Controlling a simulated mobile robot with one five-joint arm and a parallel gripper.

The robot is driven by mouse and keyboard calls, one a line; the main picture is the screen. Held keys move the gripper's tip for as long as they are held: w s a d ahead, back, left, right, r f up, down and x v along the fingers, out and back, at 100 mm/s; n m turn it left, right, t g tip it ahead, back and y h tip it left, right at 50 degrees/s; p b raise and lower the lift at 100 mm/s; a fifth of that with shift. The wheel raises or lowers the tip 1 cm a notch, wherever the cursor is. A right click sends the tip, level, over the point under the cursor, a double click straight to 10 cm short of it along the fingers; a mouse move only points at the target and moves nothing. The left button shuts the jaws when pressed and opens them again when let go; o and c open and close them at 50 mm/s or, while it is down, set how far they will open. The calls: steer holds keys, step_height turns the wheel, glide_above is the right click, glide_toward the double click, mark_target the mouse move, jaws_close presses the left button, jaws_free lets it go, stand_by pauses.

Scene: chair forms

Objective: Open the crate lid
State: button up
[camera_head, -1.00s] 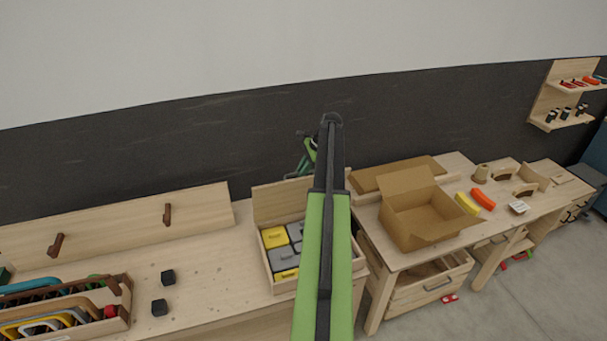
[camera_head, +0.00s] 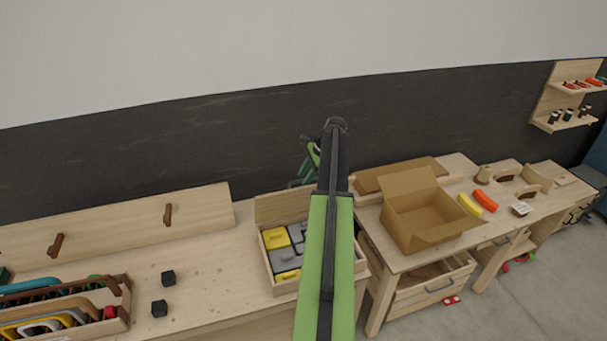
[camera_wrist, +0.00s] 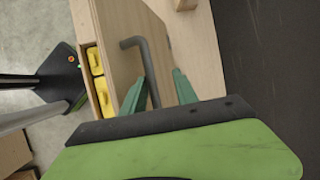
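The wooden crate (camera_head: 290,289) stands on the workbench with yellow and grey boxes inside. Its lid (camera_head: 278,208) is raised along the crate's back side, so the contents show. The lid also shows in the wrist view (camera_wrist: 118,22), with a dark bent handle (camera_wrist: 147,62) on it. My gripper (camera_wrist: 160,76) has its two teal fingers apart, beside the lid, with the lower part of the handle appearing between them. I cannot tell whether they touch it. In the head view, my arm hides the crate's right part and most of my gripper.
A cardboard box (camera_head: 410,215) stands open on the right bench, near yellow (camera_head: 469,204) and orange (camera_head: 485,201) pieces. A dark wall (camera_head: 130,160) is behind the benches.

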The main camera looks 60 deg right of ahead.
steer(key=s+a+f+b, duration=0.6)
steer(key=s+f+b, duration=0.2)
steer(key=f+b, duration=0.2)
steer(key=s+a+f+b, duration=0.6)
steer(key=s+f+b, duration=0.2)
steer(key=f+b, duration=0.2)
steer(key=shift+s+f, duration=0.25)
steer(key=shift+a+r, duration=0.1)
